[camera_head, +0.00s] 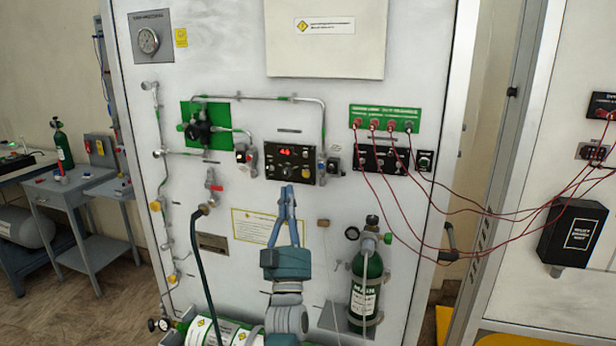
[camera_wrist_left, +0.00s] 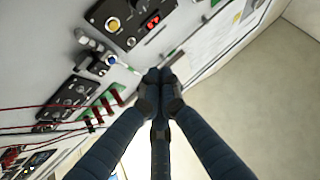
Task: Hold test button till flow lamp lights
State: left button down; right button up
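A black control panel (camera_head: 290,152) with several small knobs and lights sits on the white board. In the left wrist view this panel (camera_wrist_left: 125,10) shows a round amber button or lamp (camera_wrist_left: 113,25) and a red lit part (camera_wrist_left: 153,22). I cannot tell which part is the test button or the flow lamp. My left gripper (camera_head: 287,188) points up at the panel's lower edge in the head view. In the left wrist view my left gripper (camera_wrist_left: 158,76) has its fingertips together, with nothing visible between them. I cannot tell whether they touch the panel. My right gripper is not in view.
A small unit with a blue knob (camera_wrist_left: 110,58) is beside the panel. A green strip with red leads (camera_head: 384,115) is to the right, its wires crossing rightward. A green cylinder (camera_head: 366,283) stands lower right. A hose (camera_head: 201,256) hangs left of my arm.

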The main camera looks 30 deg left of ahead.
aim_at(306, 174)
pick_arm(q)
jog(key=shift+w, duration=0.1)
jog(key=w+b, duration=0.2)
jog(key=w+a+b, duration=0.1)
jog(key=w+b, duration=0.1)
jog(key=w, duration=0.1)
jog(key=w+a+b, duration=0.1)
jog(key=w+b, duration=0.1)
jog(key=w, duration=0.1)
jog(key=shift+w, duration=0.25)
dwell(1.4)
jog(key=shift+w+a+b, duration=0.15)
jog(key=shift+w+b, duration=0.2)
jog(key=shift+w, duration=0.05)
